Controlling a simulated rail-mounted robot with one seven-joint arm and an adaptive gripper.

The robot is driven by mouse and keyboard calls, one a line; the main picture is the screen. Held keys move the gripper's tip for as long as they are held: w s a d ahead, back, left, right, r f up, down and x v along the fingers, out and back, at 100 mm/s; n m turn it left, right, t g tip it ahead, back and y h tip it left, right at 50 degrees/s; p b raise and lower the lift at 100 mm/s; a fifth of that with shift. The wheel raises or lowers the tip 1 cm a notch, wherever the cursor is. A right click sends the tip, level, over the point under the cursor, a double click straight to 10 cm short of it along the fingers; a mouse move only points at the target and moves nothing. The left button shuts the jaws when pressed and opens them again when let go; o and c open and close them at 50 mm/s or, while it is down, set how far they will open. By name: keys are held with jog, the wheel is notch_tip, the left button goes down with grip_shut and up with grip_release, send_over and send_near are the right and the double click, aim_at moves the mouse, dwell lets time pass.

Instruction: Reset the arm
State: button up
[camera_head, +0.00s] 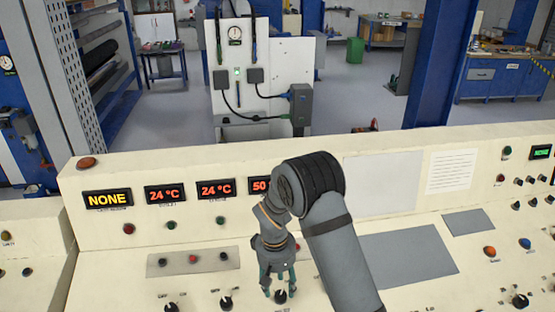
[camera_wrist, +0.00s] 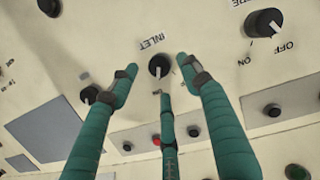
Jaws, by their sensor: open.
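My arm reaches over the cream control panel (camera_head: 400,215) from the lower right in the head view. My gripper (camera_head: 278,284) hangs fingers down above the panel's lower part, over a black knob (camera_head: 280,296). In the wrist view my gripper (camera_wrist: 157,78) shows teal fingers spread apart, with nothing held between them. The black knob labelled INLET (camera_wrist: 160,66) appears between and just past the fingertips. I cannot tell whether the fingers touch it.
Displays reading NONE (camera_head: 107,199) and 24 °C (camera_head: 165,194) line the upper panel. More black knobs (camera_head: 226,303) sit along its lower part. A white cabinet (camera_head: 240,75) and blue column (camera_head: 437,65) stand behind. The space above the panel on the right is clear.

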jog(key=shift+s+a+r+b, duration=0.1)
jog(key=shift+r+b, duration=0.1)
jog(key=shift+r, duration=1.3)
jog(key=shift+a+r+b, duration=0.1)
jog(key=shift+r+b, duration=0.1)
jog(key=shift+r, duration=1.25)
